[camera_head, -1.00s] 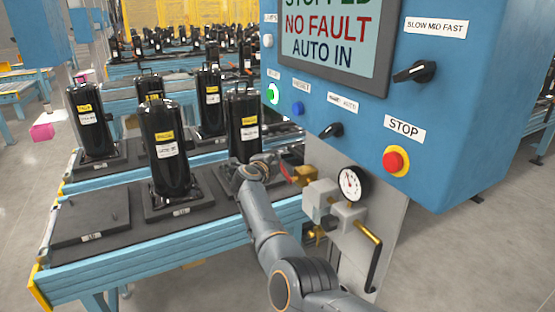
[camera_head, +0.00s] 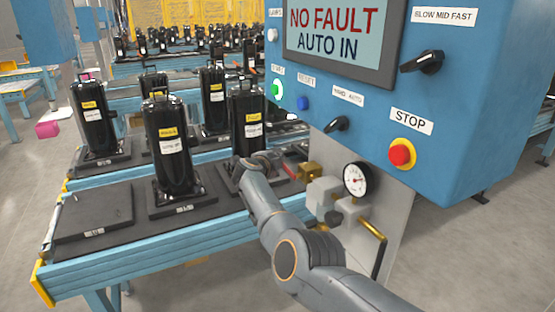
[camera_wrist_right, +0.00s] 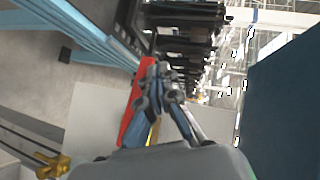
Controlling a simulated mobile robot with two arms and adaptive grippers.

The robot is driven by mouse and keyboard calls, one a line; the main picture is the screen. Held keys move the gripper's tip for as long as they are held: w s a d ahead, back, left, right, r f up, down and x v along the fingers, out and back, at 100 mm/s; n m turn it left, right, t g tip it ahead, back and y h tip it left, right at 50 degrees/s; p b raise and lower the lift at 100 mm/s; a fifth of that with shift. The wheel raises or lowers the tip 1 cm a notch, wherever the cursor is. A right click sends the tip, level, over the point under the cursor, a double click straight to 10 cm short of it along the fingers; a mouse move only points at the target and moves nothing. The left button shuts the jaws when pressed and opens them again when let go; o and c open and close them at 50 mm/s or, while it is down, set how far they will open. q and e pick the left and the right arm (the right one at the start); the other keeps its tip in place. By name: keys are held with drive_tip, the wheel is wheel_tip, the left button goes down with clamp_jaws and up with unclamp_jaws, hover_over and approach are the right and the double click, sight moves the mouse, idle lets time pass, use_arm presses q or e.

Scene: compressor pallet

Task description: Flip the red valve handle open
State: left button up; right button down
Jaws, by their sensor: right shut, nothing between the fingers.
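The red valve handle (camera_head: 290,168) shows as a small red piece beside the brass valve body (camera_head: 308,171), left of the pressure gauge. Part of it is hidden by my right arm and gripper in the head view. My right gripper (camera_head: 268,160) is just left of the handle, shut and empty. In the right wrist view the handle (camera_wrist_right: 132,108) is a long red strip close along the left side of the shut fingers (camera_wrist_right: 160,78). I cannot tell whether they touch. My left gripper is in neither view.
The pressure gauge (camera_head: 356,179) and grey fittings sit under the blue control box (camera_head: 460,110), which has a red stop button (camera_head: 401,154). Black compressors (camera_head: 172,147) stand on the blue conveyor (camera_head: 150,245) at left. Bare floor lies at right.

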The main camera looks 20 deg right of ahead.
drive_tip(key=s+a+r+p, duration=0.1)
drive_tip(key=a+r+p, duration=0.1)
drive_tip(key=a+r, duration=0.4)
wheel_tip(320, 180, up, 5)
drive_tip(key=shift+s+a+r, duration=0.1)
drive_tip(key=shift+s+a, duration=0.2)
drive_tip(key=shift+a, duration=0.1)
drive_tip(key=shift+a, duration=0.1)
